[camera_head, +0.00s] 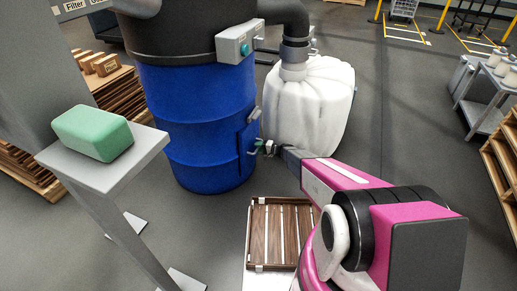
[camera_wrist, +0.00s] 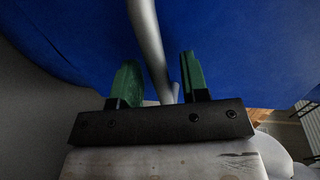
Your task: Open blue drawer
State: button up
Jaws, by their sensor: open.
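The blue drum (camera_head: 195,115) stands upright left of centre in the head view, under a dark lid. The blue drawer (camera_head: 247,140) is a raised panel on the drum's right side and looks closed. My gripper (camera_head: 264,147) is right at this panel. In the wrist view, my gripper (camera_wrist: 160,78) is open, with one green finger on each side of a grey metal bar (camera_wrist: 147,40), which looks like the drawer's handle. A gap shows between the bar and the right finger; contact with the left finger is unclear. The blue surface (camera_wrist: 240,45) fills the background.
A white sack (camera_head: 315,105) stands right behind my gripper, under a dark pipe. A wooden slatted tray (camera_head: 280,235) lies below my arm. A green block (camera_head: 93,133) rests on a grey stand (camera_head: 110,172) at left.

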jog(key=shift+a, duration=0.15)
grip_shut()
jog(key=f+v, duration=0.2)
jog(key=v, duration=1.2)
jog(key=d+f+v, duration=0.1)
jog(key=f+v, duration=0.2)
jog(key=v, duration=1.1)
jog(key=shift+f, duration=0.25)
jog(key=shift+s, duration=0.1)
grip_release()
jog(key=shift+d, duration=0.1)
jog(key=v, duration=1)
jog(key=shift+d, duration=0.3)
jog(key=shift+s, duration=0.1)
